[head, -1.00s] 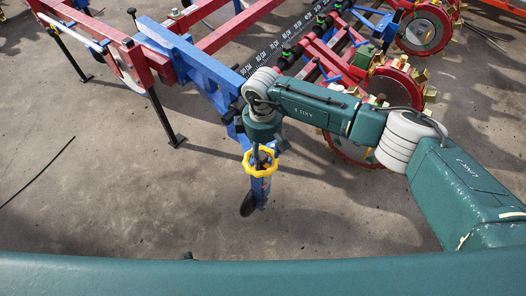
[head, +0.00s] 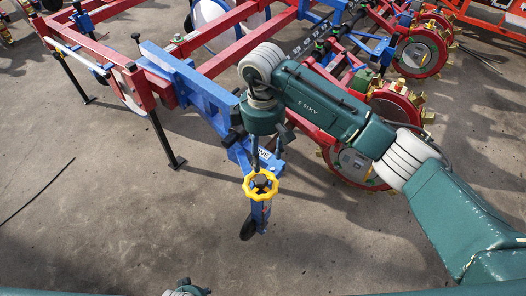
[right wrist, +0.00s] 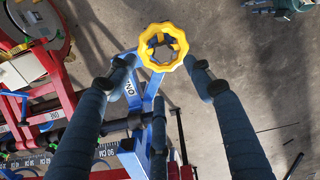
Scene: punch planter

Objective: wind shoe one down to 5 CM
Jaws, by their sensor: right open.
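The yellow handwheel (head: 262,197) tops a blue upright at the near end of the blue beam. Below it hang a blue leg (head: 258,215) and a black foot or wheel (head: 248,229). My right gripper (head: 268,155) hangs just behind the handwheel in the head view, fingers spread and empty. In the right wrist view the handwheel (right wrist: 164,67) lies ahead, between and beyond the open fingertips (right wrist: 166,78), apparently untouched. No depth reading is legible on the leg.
The blue beam (head: 190,80) and red frame (head: 220,28) extend behind. Red wheel units (head: 420,50) stand at right. A scale strip (right wrist: 100,153) marked in CM runs along the frame. A black support leg (head: 165,140) stands left. The concrete floor (head: 110,220) in front is clear.

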